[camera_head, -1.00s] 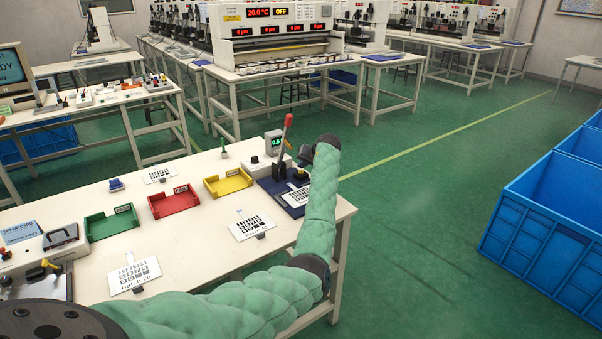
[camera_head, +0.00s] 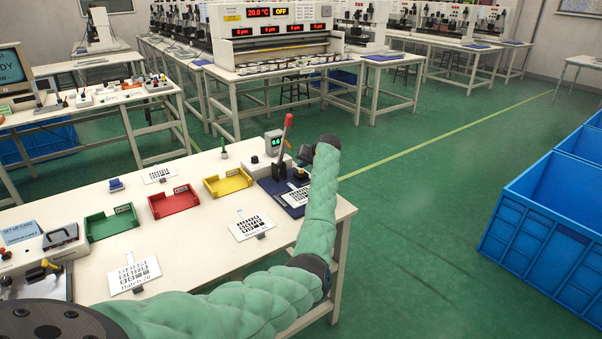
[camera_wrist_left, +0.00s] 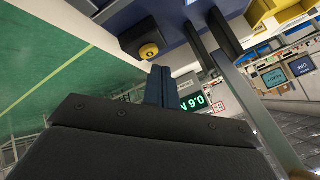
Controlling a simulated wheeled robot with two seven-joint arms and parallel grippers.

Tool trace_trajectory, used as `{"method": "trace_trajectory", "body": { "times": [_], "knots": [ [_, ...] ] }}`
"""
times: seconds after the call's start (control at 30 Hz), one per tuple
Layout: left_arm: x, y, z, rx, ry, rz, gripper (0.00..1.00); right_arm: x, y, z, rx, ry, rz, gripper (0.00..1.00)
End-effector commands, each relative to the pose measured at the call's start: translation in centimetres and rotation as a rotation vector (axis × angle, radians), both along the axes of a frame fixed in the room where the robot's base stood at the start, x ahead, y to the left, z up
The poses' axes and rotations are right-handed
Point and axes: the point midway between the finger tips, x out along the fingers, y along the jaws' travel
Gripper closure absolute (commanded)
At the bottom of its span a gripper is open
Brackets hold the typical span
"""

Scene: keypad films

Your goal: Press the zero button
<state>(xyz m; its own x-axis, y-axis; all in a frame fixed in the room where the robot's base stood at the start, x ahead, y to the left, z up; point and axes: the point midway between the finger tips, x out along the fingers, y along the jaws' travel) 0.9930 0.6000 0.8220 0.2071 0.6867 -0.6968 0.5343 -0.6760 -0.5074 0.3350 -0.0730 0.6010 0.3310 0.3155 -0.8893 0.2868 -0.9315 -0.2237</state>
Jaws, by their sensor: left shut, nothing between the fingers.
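A small gauge (camera_head: 274,142) with a green display reading about 0.6 stands at the far right of the near table. Its display shows upside down in the left wrist view (camera_wrist_left: 191,102). A pale box with a dark round button (camera_head: 255,159) sits beside it; I cannot read whether this is the zero button. My left gripper (camera_head: 305,154) is right of the gauge and lever, mostly hidden by my green-sleeved arm. In the left wrist view its fingers (camera_wrist_left: 160,75) are shut and empty, near a yellow knob (camera_wrist_left: 149,51) and apart from the display. My right gripper is not in view.
A red-handled lever press (camera_head: 283,145) on a blue base stands between the gauge and my gripper. Yellow (camera_head: 207,189), red (camera_head: 155,215) and green (camera_head: 91,238) trays and printed keypad films (camera_head: 262,236) lie to the left. Blue crates (camera_head: 535,235) stand on the floor at right.

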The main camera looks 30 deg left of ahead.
Motion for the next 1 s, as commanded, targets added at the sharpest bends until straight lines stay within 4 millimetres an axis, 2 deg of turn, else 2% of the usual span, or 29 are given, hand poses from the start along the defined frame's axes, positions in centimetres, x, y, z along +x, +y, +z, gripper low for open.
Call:
{"method": "trace_trajectory", "body": {
  "times": [1.0],
  "knots": [
    [-0.03, 0.00, -0.87, 0.000, 0.000, 0.000, 1.00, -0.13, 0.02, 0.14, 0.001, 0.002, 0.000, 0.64]
  ]
}}
